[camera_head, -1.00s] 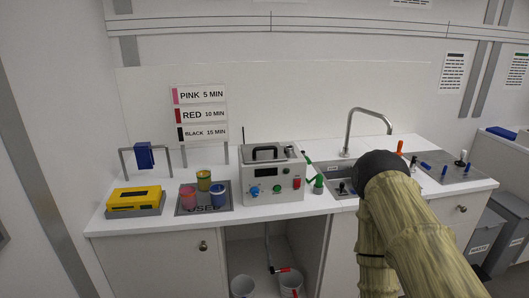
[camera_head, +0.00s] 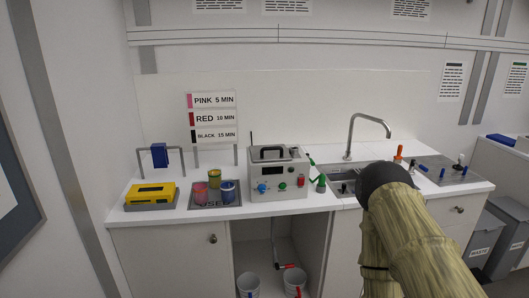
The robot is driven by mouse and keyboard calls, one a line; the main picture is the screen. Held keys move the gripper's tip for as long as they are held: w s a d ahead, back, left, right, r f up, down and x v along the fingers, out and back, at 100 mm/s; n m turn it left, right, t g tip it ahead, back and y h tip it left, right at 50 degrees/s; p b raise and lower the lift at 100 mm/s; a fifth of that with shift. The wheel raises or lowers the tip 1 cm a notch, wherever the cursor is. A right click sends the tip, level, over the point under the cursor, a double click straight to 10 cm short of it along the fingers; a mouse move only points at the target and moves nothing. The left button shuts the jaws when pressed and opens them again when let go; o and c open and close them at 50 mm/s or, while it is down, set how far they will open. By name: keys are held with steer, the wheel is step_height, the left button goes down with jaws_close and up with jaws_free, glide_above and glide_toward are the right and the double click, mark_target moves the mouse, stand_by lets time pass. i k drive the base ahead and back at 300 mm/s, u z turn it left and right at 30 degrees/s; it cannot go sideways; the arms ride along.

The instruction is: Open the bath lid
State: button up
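The bath (camera_head: 279,181) is a light grey metal box on the counter, left of the sink. Its lid (camera_head: 268,155) lies shut on top, with a dark handle (camera_head: 271,150). The front has a small display, a blue knob, a green button and a red switch. My arm, in a tan sleeve with a dark rounded joint, rises at the lower right in front of the sink. My gripper is not in view.
Pigment jars (camera_head: 214,179) stand on a dark mat (camera_head: 205,202) left of the bath. A yellow device (camera_head: 150,194) is farther left. A green-topped bottle (camera_head: 321,183) stands close by the bath's right side. The sink tap (camera_head: 352,134) rises behind. Buckets (camera_head: 294,280) stand below the counter.

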mark_target(269, 153)
steer(key=k, duration=0.15)
steer(key=z, duration=1.3)
steer(key=i, duration=1.1)
steer(key=u, duration=1)
